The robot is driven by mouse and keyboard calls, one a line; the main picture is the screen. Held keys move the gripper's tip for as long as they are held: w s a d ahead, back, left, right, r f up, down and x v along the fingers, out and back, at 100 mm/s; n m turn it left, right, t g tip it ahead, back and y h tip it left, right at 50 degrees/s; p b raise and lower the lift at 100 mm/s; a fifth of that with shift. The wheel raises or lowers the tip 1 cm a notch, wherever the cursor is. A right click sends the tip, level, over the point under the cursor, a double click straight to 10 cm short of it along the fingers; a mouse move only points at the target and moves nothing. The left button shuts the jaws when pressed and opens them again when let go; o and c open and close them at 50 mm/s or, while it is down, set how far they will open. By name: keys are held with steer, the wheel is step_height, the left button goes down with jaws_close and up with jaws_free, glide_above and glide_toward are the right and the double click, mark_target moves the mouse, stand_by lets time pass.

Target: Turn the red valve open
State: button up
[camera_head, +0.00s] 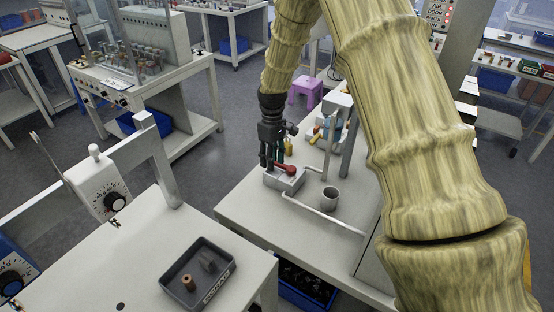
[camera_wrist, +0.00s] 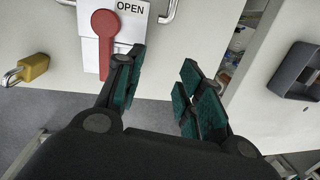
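The red valve handle (camera_head: 285,169) sits on a pale block on the right-hand workbench in the head view. In the wrist view the red handle (camera_wrist: 104,42) has a round head and a bar, beside a white label (camera_wrist: 130,12) reading OPEN. My gripper (camera_head: 270,163) is down beside the handle, close to it in the head view. In the wrist view my gripper (camera_wrist: 163,80) is open, with teal pads apart and nothing between them. The handle lies just left of the left finger there; contact cannot be told.
A grey cup (camera_head: 330,196) and white pipes (camera_head: 336,222) stand near the valve. A yellow padlock (camera_wrist: 33,67) is left of the handle in the wrist view. A dark tray (camera_head: 168,288) with small parts lies on the nearer bench. Bare bench top lies in front of the valve.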

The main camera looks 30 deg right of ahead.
steer(key=n+t+h, duration=0.1)
steer(key=t, duration=0.1)
glide_toward(283, 166)
steer(key=w+r, duration=0.2)
steer(key=w, duration=0.1)
steer(key=shift+w+a+f+p, duration=0.15)
steer(key=shift+f+p, duration=1.05)
steer(key=shift+f, duration=1.5)
steer(key=shift+s+a+f+p, duration=0.1)
steer(key=shift+a+f+p, duration=0.15)
steer(key=shift+f+p, duration=1.7)
steer(key=shift+f+b, duration=0.75)
jaws_close()
